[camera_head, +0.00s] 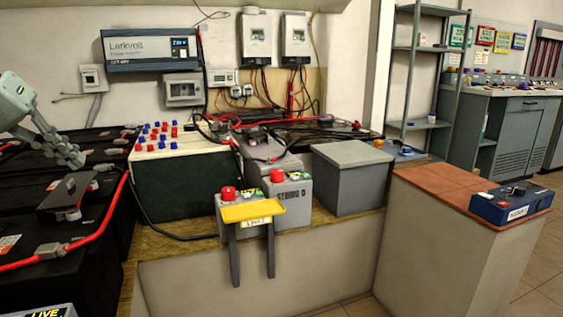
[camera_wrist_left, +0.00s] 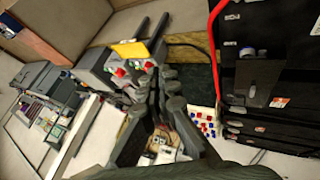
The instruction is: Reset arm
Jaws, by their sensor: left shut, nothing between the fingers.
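My left gripper (camera_head: 74,160) comes in from the left edge of the head view, in the air above the black battery cases. Its fingers are together with nothing between them. In the left wrist view the dark fingers (camera_wrist_left: 160,80) reach up the middle, side by side and empty. They appear apart from the things behind them. My right gripper is in neither view.
Black battery cases (camera_head: 62,218) with red cables fill the left. A blue battery (camera_head: 511,204) sits on the red-topped plinth (camera_head: 437,187).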

